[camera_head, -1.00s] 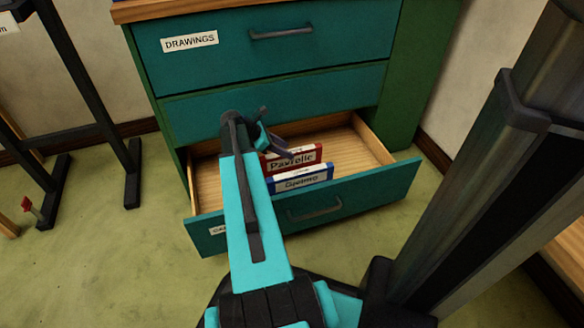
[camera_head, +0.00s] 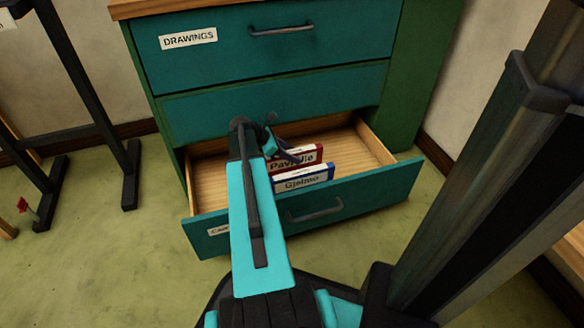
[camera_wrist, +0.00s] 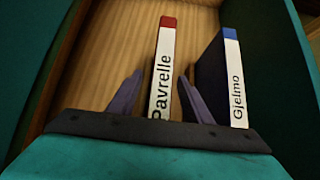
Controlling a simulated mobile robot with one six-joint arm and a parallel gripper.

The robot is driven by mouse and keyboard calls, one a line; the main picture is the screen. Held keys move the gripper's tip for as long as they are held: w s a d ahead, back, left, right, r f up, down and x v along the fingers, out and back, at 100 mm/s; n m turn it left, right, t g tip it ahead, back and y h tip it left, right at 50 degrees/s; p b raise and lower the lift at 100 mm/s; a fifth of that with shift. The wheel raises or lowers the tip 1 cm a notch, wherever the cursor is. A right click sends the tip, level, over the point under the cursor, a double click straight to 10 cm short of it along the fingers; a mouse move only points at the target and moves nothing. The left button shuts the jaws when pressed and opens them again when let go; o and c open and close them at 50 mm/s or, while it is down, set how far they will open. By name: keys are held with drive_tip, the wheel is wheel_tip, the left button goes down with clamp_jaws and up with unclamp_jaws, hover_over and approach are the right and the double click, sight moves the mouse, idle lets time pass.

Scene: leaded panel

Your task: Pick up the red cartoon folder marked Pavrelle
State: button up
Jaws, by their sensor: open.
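The red folder marked Pavrelle (camera_head: 308,154) stands in the open bottom drawer (camera_head: 352,205), behind a blue folder marked Gjelmo (camera_head: 303,179). In the wrist view the Pavrelle folder (camera_wrist: 162,70) shows a white label and a red end. My gripper (camera_wrist: 159,85) is open, with one dark finger on each side of the Pavrelle folder's near end. The right finger lies between it and the Gjelmo folder (camera_wrist: 233,80). I cannot tell whether either finger touches it. In the head view my arm and gripper (camera_head: 284,146) partly cover the Pavrelle label.
The drawer's wooden floor (camera_head: 345,152) is bare to the right of the folders. A closed drawer labelled DRAWINGS (camera_head: 270,50) and a plain drawer front (camera_head: 340,90) are above. A dark stand (camera_head: 95,110) is at the left.

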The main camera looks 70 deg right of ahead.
sight(310, 155)
drive_tip(key=shift+b+x, duration=1.05)
drive_tip(key=shift+x, duration=0.75)
drive_tip(key=shift+a, duration=0.1)
clamp_jaws()
